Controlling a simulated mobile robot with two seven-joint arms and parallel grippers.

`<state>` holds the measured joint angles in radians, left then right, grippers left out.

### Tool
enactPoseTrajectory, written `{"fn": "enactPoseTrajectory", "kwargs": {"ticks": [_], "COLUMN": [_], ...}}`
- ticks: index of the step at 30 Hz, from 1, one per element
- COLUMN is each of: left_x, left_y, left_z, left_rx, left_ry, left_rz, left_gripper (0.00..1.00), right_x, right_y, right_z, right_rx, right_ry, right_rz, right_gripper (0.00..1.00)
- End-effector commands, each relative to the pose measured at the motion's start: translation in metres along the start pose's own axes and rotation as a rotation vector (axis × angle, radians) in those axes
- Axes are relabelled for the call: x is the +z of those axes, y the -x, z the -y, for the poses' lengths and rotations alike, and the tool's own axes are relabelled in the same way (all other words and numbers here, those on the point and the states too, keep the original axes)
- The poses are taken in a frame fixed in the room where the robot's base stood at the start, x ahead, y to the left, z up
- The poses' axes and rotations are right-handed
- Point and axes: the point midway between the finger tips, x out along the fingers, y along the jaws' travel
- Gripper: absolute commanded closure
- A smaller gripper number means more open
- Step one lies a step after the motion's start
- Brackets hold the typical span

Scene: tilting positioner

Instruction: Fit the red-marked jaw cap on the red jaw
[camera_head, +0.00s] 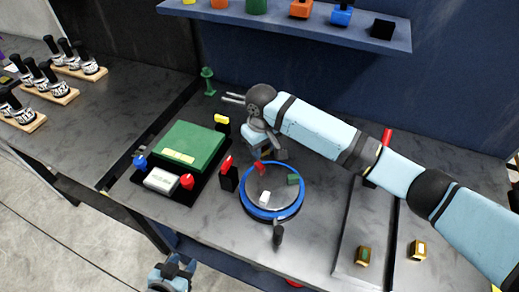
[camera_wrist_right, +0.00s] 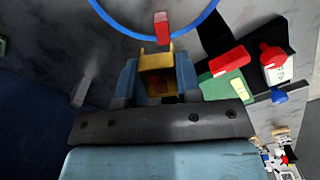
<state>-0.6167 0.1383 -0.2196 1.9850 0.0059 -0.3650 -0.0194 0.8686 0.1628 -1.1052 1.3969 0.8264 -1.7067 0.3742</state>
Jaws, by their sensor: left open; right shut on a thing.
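The round plate with a blue rim (camera_head: 291,213) carries a red jaw (camera_head: 259,168), a green jaw (camera_head: 293,179) and a white jaw (camera_head: 264,198). My right gripper (camera_head: 268,155) is over the back edge of the plate, close to the red jaw. My left gripper (camera_head: 172,275) is open and empty at the bottom of the head view, below the table edge.
Two other yellow-brown caps (camera_head: 363,256) (camera_head: 418,250) stand at the right. A green box (camera_head: 187,148) and a white box (camera_head: 161,181) sit left of the plate, with red-topped items between. A dark post (camera_head: 278,235) stands in front of the plate. A shelf (camera_head: 300,22) spans the back.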

Motion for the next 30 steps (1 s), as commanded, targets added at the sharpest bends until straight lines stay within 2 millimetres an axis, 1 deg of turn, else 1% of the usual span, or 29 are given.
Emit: {"fn": "enactPoseTrajectory", "kwargs": {"ticks": [3,14,22,24,30], "left_x": [0.0,-0.001,-0.014,-0.009,-0.005], "left_y": [0.0,0.002,0.011,0.009,0.008], "left_z": [-0.001,-0.003,-0.002,-0.002,-0.002], "left_rx": [0.002,0.003,-0.001,-0.003,-0.003], "left_ry": [0.001,0.005,0.004,0.005,0.007], "left_rz": [-0.001,0.0,-0.001,-0.002,0.005], "left_gripper": [0.57,0.57,0.57,0.57,0.57], "right_x": [-0.005,-0.005,-0.004,-0.004,-0.004], "right_y": [-0.001,-0.001,0.002,-0.009,-0.027], "right_z": [0.003,0.003,0.004,0.004,0.004], "right_rx": [0.0,0.0,-0.001,-0.001,-0.001], "right_ry": [0.017,0.017,0.017,0.017,0.016], "right_rz": [0.0,0.0,0.001,0.002,0.001], "right_gripper": [0.94,0.94,0.94,0.94,0.94]}}
